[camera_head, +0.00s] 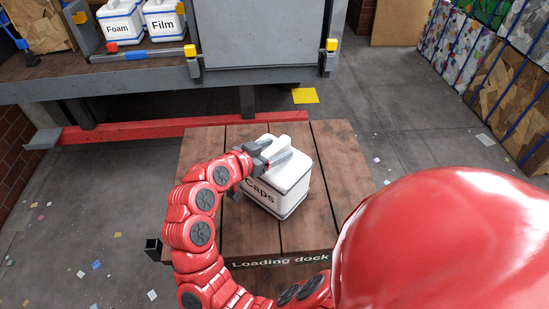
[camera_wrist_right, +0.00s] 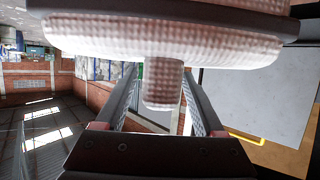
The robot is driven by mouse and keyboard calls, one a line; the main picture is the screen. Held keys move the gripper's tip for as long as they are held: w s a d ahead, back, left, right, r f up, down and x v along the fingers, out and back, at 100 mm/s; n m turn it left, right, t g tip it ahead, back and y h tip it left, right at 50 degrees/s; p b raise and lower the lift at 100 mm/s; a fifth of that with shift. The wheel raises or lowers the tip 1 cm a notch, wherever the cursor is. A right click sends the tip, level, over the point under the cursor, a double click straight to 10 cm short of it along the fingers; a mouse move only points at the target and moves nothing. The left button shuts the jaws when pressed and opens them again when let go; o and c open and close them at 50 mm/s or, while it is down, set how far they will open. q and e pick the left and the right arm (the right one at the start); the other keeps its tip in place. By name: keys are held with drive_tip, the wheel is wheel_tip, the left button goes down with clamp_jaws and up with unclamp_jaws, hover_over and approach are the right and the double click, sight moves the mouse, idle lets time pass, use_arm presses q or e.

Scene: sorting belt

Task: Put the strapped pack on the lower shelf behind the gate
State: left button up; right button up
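The pack marked "Caps" (camera_head: 287,190), white with dark bands, stands upright on the wooden loading dock table. My right gripper (camera_head: 268,156) is at the handle on its top. In the right wrist view a pale, textured part (camera_wrist_right: 163,85) sits between the two fingers (camera_wrist_right: 160,95), very near both; whether they press on it is unclear. A grey panel (camera_head: 262,35), apparently the gate, stands upright at the front of the shelf unit (camera_head: 140,78). It seems to show in the wrist view too (camera_wrist_right: 255,95). What lies behind it is hidden. My left gripper is out of view.
The loading dock table (camera_head: 335,165) is otherwise clear. White packs marked "Foam" (camera_head: 119,25) and "Film" (camera_head: 163,22) stand on the unit, left of the panel. A red beam (camera_head: 160,129) crosses the floor between table and unit. Bales (camera_head: 500,80) line the right.

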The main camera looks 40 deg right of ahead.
clamp_jaws()
drive_tip(key=shift+r, duration=0.1)
idle(1.1)
